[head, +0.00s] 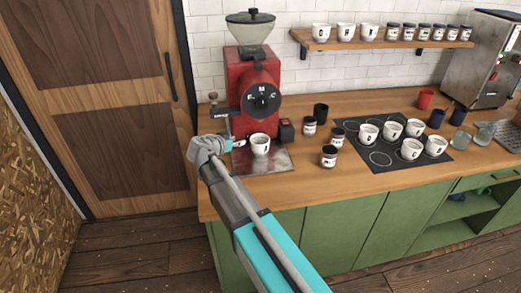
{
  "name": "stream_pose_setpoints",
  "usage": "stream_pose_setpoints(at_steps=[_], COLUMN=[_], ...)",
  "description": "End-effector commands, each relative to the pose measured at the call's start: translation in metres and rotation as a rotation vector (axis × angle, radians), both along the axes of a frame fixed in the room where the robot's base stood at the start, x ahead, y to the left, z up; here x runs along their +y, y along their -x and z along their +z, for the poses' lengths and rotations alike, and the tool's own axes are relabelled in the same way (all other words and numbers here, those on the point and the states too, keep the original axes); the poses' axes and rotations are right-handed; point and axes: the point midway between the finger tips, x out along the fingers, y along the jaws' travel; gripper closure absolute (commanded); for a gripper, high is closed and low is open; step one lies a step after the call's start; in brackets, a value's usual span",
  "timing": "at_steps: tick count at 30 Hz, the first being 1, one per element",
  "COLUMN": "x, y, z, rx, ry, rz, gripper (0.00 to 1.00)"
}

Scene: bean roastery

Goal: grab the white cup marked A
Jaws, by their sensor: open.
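A white cup (260,144) stands upright on the metal tray of the red grinder, its dark letter too small to read. Several white lettered cups stand on the black mat, including one (368,133) at its left and one (410,149) at its front. More white cups, including one (345,32), stand on the wall shelf. I cannot tell which cup is marked A. My gripper (236,143) is open, just left of the cup on the grinder tray, with its fingers towards it. I cannot tell whether they touch.
The red grinder (252,85) rises behind the tray (262,164). Dark jars, one at the front (329,156), stand between tray and mat (379,157). A red cup (425,98), glasses (459,141) and a steel machine (482,60) are at the right. The counter's front strip is clear.

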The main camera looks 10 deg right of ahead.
Motion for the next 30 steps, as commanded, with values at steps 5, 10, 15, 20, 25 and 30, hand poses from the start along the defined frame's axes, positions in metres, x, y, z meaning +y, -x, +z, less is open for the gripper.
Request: stream_pose_setpoints(at_steps=[5,10,15,20,25,30], x=[-0.017,-0.024,-0.025,-0.025,-0.028,-0.038], y=[-0.017,-0.024,-0.024,-0.024,-0.028,-0.039], z=[-0.012,-0.015,-0.015,-0.015,-0.017,-0.025], rx=[0.0,0.001,0.001,0.0,0.001,0.0], ry=[0.0,0.001,0.001,0.0,0.001,0.0], rz=[-0.001,0.0,0.0,0.001,0.0,0.0], gripper=[0.49,0.49,0.49,0.49,0.49,0.49])
